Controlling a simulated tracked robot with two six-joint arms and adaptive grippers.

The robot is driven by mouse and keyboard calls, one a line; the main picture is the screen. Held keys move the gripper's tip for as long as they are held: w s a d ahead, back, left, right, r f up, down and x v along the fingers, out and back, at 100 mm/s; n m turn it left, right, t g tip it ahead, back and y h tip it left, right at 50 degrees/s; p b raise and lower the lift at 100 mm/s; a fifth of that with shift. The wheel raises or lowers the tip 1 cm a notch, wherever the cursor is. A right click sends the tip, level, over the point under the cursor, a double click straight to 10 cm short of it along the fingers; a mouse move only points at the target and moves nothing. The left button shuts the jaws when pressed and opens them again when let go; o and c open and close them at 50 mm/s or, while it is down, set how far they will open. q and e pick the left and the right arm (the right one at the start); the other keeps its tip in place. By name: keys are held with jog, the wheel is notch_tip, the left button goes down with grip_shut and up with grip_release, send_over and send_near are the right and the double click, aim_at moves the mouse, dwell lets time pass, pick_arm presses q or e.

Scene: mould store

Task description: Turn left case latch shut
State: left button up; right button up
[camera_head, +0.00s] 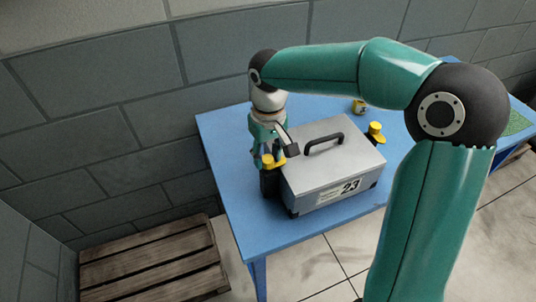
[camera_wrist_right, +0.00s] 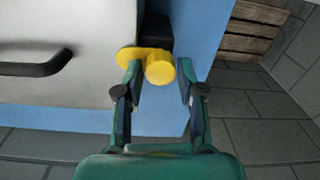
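The grey case (camera_head: 325,155) with a black handle and a "23" label stands on the blue table. The left case latch (camera_head: 268,161) is yellow, on a black block at the case's left side. In the right wrist view the latch (camera_wrist_right: 158,68) has a round knob, and its flat yellow tab points left, reaching the lid edge. My right gripper (camera_wrist_right: 160,70) is open with one finger on each side of the knob; firm contact cannot be told. In the head view my right gripper (camera_head: 271,152) is over the latch, partly hiding it. My left gripper is not in view.
The blue table (camera_head: 250,232) is bare in front of the case. A second yellow latch (camera_head: 376,129) is at the case's right side. A wooden pallet (camera_head: 150,265) is on the floor; a block wall stands behind.

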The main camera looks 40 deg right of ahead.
aim_at(268, 157)
jog(key=shift+o, duration=1.1)
notch_tip(268, 157, up, 12)
jog(key=shift+f, duration=0.1)
